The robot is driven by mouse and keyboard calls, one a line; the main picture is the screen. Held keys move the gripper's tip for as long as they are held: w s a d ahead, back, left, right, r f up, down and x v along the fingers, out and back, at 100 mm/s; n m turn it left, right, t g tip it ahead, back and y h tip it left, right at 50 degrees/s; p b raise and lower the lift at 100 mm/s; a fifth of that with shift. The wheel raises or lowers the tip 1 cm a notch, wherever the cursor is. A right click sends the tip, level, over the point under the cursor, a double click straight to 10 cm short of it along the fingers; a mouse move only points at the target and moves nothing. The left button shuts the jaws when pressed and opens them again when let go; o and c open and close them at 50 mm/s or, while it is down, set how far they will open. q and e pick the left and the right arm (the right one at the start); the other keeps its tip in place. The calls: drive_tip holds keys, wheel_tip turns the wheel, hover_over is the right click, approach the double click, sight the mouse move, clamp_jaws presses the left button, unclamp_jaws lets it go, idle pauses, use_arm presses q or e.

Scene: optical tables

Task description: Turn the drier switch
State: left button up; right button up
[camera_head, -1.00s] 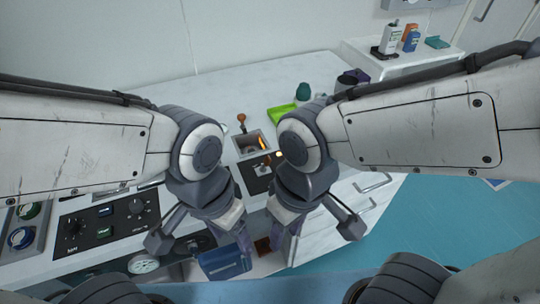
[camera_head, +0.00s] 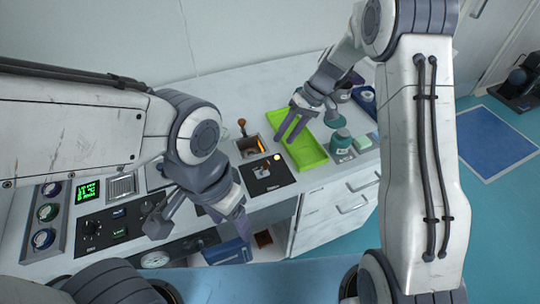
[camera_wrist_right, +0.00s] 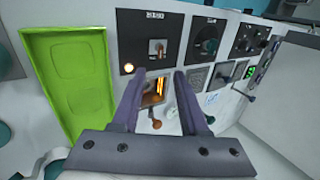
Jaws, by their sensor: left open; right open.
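A black panel with a small lever switch (camera_head: 262,172) sits on the bench's front part, below a recess with an orange glow (camera_head: 255,146). I take it for the drier switch, but its label is too small to read. The panel has a lit round lamp at its corner. In the right wrist view the switch (camera_wrist_right: 158,48) stands beyond the fingertips, with the glowing recess (camera_wrist_right: 158,88) between the fingers. My right gripper (camera_head: 292,127) is open and empty above the green tray, right of the recess. My left gripper (camera_head: 236,222) hangs low before the bench front, apart from the switch.
The green tray (camera_head: 308,155) lies right of the panel, with a teal-lidded jar (camera_head: 341,143) beside it. An orange-knobbed lever (camera_head: 242,125) stands behind the recess. More black control panels (camera_head: 120,226) line the bench to the left. A blue box (camera_head: 228,252) is below the bench front.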

sight(266, 165)
drive_tip(key=p+x, duration=0.2)
drive_tip(key=x, duration=0.8)
drive_tip(key=shift+s, duration=0.1)
clamp_jaws()
